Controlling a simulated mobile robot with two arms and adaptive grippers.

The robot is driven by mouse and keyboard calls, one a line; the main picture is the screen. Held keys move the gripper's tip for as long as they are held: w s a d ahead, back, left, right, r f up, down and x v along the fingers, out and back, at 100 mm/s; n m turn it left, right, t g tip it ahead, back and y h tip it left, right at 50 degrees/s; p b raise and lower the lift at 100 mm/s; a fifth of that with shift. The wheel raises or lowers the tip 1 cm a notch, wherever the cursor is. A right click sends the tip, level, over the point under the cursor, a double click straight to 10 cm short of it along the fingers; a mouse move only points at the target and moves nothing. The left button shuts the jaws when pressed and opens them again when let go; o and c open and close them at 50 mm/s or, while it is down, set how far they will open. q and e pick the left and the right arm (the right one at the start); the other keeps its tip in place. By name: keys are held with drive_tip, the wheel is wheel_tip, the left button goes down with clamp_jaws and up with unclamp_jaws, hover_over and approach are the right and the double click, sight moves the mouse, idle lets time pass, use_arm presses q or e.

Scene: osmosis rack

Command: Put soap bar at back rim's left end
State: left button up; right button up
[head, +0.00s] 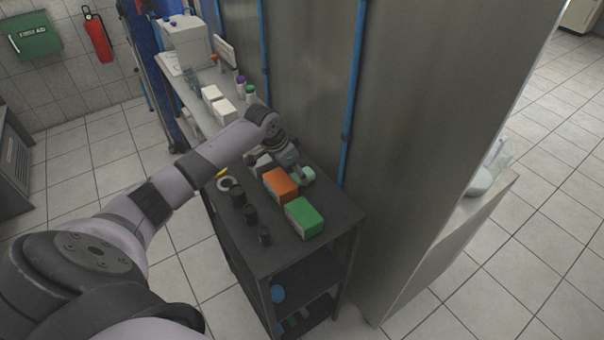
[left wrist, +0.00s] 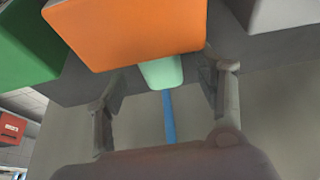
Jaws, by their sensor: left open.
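The mint-green soap bar (head: 306,176) is at the back, wall side of the dark rack's top shelf (head: 274,262), behind the orange box (head: 280,185). Whether it rests on the rim itself is hard to tell. In the left wrist view the soap bar (left wrist: 161,73) shows between the two fingers, partly hidden by the orange box. My left gripper (head: 294,167) is open and reaches in beside the soap bar; its fingers (left wrist: 164,82) stand apart on either side. Contact cannot be seen. My right gripper is not in view.
A green box (head: 304,218) stands right of the orange one. Several black cylinders (head: 250,214) and a roll of tape (head: 228,184) are along the shelf's front. A light box (head: 262,163) is left of the orange box. A steel wall with a blue pipe (head: 354,90) rises behind.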

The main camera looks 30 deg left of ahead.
use_arm(q)
drive_tip(key=shift+x, duration=0.85)
drive_tip(key=shift+c, duration=1)
drive_tip(key=c, duration=1.2)
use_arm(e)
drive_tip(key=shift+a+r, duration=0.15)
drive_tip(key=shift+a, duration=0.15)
